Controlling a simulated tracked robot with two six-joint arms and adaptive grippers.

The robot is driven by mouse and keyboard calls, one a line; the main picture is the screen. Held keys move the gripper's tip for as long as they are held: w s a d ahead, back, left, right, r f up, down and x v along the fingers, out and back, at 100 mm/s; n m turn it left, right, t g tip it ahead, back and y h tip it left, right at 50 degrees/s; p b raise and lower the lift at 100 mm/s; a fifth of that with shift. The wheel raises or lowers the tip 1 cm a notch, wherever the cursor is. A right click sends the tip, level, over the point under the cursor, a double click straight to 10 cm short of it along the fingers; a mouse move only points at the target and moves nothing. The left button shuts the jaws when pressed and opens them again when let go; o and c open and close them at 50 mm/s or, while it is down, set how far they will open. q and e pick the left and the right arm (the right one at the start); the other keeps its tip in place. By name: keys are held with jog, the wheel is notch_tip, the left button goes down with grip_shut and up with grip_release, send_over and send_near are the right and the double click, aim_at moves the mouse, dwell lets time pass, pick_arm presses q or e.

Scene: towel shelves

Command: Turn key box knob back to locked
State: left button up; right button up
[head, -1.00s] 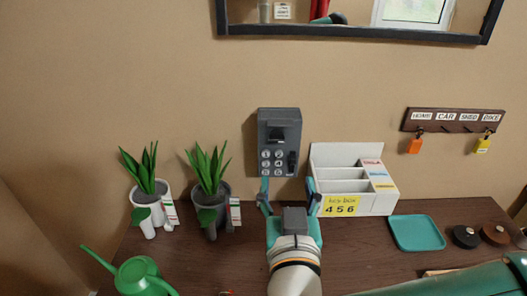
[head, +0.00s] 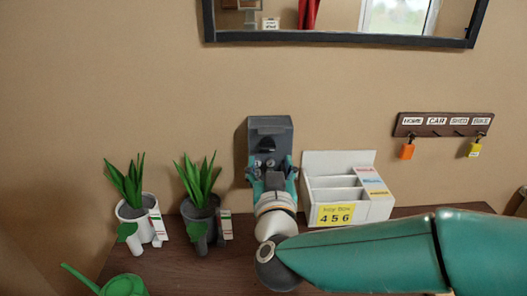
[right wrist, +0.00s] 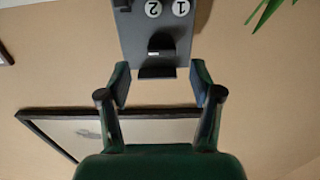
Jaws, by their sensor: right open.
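The grey key box (head: 270,124) is fixed to the wall in the head view, its lower part hidden behind my right gripper (head: 271,166). A dark part (head: 267,145) projects from the box front; I cannot tell whether it is the knob. The right wrist view shows the key box (right wrist: 133,32) upside down, with round number buttons (right wrist: 152,9) and a dark projecting part (right wrist: 160,43). My right gripper (right wrist: 160,72) is open, its fingers apart on either side of the box's end, with nothing between them. My left gripper is out of view.
A white divided box (head: 382,210) marked 456 stands right of the gripper. Potted plants (head: 198,181) stand to the left, above a green watering can (head: 122,286). A hook rack (head: 443,124) with tags and a framed mirror (head: 340,38) are on the wall.

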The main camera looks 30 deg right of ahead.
aim_at(268, 150)
jog(key=shift+x, duration=2.65)
